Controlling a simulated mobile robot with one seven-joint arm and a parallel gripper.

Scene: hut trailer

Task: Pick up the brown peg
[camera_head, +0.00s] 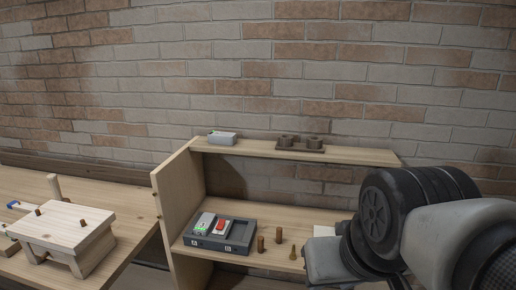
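Several small brown pegs are in the camera_head view. On the lower shelf board, one brown peg (261,244) stands upright just right of the dark tray, a second peg (279,235) stands behind it, and a narrower, lighter brown peg (293,252) stands to their right. Two more brown pegs show on the small wooden stand at the left, a left one (38,212) and a right one (83,222). I cannot tell which peg is meant. My arm fills the lower right, right of the shelf pegs. My gripper fingers are not visible.
A dark tray (238,247) with a white-and-green and a red item sits on the lower shelf. The upper shelf (262,148) holds a grey box (222,138) and a brown holder (300,143). The wooden stand (62,228) is on the left table. A brick wall is behind.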

